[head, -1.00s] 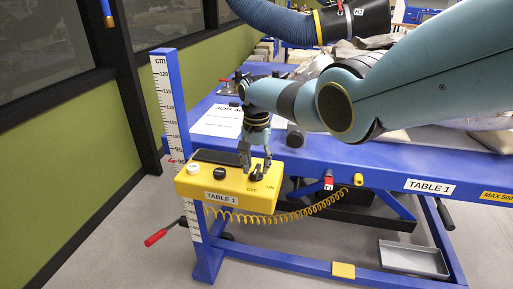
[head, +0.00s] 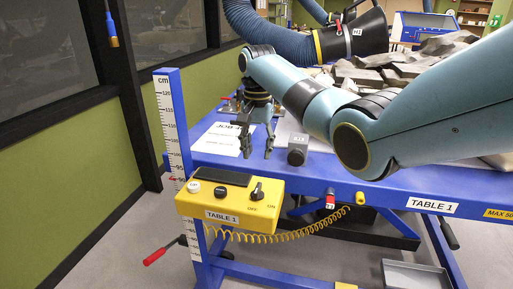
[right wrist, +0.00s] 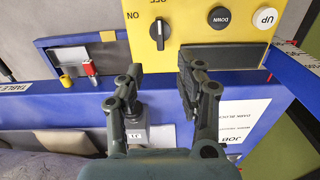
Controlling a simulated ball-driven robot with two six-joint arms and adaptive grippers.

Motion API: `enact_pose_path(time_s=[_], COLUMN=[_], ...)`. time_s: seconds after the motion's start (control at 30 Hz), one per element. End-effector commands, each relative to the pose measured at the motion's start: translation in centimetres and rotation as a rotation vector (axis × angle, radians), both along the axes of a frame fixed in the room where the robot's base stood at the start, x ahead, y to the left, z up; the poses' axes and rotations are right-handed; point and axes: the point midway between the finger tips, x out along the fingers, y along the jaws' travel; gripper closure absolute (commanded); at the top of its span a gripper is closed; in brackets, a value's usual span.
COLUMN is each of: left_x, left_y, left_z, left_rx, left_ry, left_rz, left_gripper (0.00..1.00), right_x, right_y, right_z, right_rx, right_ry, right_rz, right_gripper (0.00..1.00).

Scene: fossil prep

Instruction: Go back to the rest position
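My right gripper (head: 258,148) is open and empty. It hangs above the near left part of the blue table, behind and above the yellow control box (head: 232,204). In the right wrist view its two fingers (right wrist: 158,95) are spread apart with nothing between them. The box carries a black rotary switch (head: 257,192) marked OFF and ON, and a white UP button (head: 193,187). The right wrist view also shows the black DOWN button (right wrist: 218,17). My left gripper does not show.
A black hose nozzle (head: 355,34) hangs above. A height scale post (head: 174,125) stands at left. A grey tray (head: 415,276) lies below.

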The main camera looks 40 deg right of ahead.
Motion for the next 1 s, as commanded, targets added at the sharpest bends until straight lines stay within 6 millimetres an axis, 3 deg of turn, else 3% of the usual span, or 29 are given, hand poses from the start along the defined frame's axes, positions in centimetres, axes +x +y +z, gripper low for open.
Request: enact_pose_path(time_s=[0.27,0.43,0.57,0.7,0.8,1.0], left_x=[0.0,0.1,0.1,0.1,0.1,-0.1], left_y=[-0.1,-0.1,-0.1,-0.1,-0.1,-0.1], left_z=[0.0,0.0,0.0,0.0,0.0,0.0], left_rx=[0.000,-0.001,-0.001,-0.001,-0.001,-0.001], left_ry=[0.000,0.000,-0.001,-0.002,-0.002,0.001], left_rz=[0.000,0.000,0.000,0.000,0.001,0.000], left_gripper=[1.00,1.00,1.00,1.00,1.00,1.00], right_x=[-0.1,-2.4,-7.5,-15.0,-19.8,-26.3], right_y=[0.0,0.7,2.2,4.3,5.6,7.2], right_z=[-0.1,-2.8,-6.6,-8.9,-8.9,-7.4], right_rx=[-0.001,-0.026,-0.069,-0.115,-0.141,-0.173], right_ry=[-0.001,-0.018,-0.057,-0.112,-0.148,-0.196], right_rz=[0.002,0.088,0.259,0.473,0.599,0.756], right_gripper=[0.63,0.63,0.63,0.63,0.63,0.63])
